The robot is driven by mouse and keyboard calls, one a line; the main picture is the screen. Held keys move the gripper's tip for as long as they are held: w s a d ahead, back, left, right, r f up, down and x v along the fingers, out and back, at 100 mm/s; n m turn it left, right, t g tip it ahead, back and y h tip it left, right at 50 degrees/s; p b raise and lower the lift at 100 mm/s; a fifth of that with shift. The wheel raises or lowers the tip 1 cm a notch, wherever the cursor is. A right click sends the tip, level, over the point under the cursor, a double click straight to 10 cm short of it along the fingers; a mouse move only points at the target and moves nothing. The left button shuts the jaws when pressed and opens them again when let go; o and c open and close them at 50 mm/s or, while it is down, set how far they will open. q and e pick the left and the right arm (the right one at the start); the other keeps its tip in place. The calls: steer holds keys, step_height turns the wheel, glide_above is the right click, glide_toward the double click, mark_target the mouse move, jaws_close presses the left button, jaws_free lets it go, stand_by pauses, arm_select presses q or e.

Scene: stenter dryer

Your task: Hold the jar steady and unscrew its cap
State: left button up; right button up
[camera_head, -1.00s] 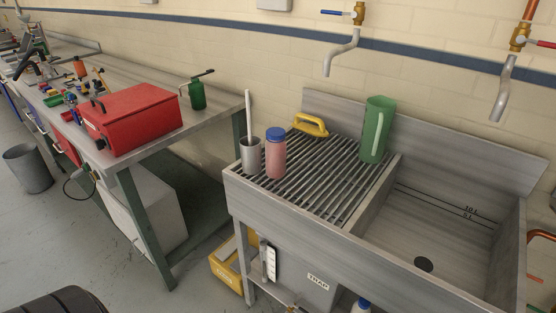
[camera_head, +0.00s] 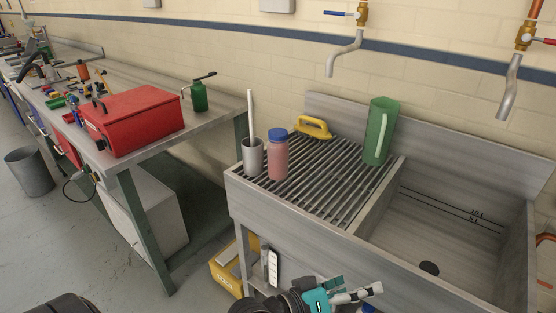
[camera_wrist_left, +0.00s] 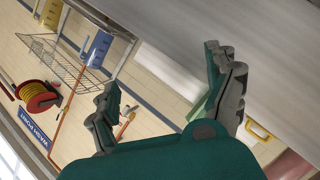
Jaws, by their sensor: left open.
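The jar (camera_head: 278,160) is pink with a blue cap (camera_head: 278,134) on top. It stands upright on the slatted drainboard of the sink, right of a grey cup. My left gripper (camera_head: 361,287) is at the bottom of the head view, in front of the sink unit, well apart from the jar. In the left wrist view its two fingers (camera_wrist_left: 160,68) are spread with nothing between them. A pinkish shape (camera_wrist_left: 292,166) at that view's lower right corner looks like part of the jar. My right gripper does not show.
The grey cup (camera_head: 252,157) with a white stick stands close left of the jar. The sink basin (camera_head: 440,232) is empty. A red toolbox (camera_head: 130,118) sits on the left bench.

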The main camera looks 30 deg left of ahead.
arm_select(q)
steer(key=w+a+r+n+t+y, duration=0.45)
steer(key=r+n, duration=0.35)
steer(key=n, duration=0.3)
steer(key=w+a+r+n+t+y, duration=0.4)
steer(key=a+r+n+t+y, duration=0.2)
steer(key=r+n, duration=0.3)
steer(key=n+g+y, duration=1)
steer(key=n+g, duration=0.1)
steer(key=n, duration=1)
glide_toward(280, 152)
steer(key=b+x, duration=0.2)
steer(key=x, duration=0.4)
steer(key=shift+a+r, duration=0.1)
steer(key=shift+a, duration=0.25)
steer(key=b+x, duration=0.2)
steer(key=x, duration=0.2)
steer(key=shift+w+d, duration=0.1)
steer(key=shift+w, duration=0.15)
steer(key=shift+w+a, duration=0.25)
steer(key=shift+w, duration=0.05)
steer(key=shift+r, duration=0.1)
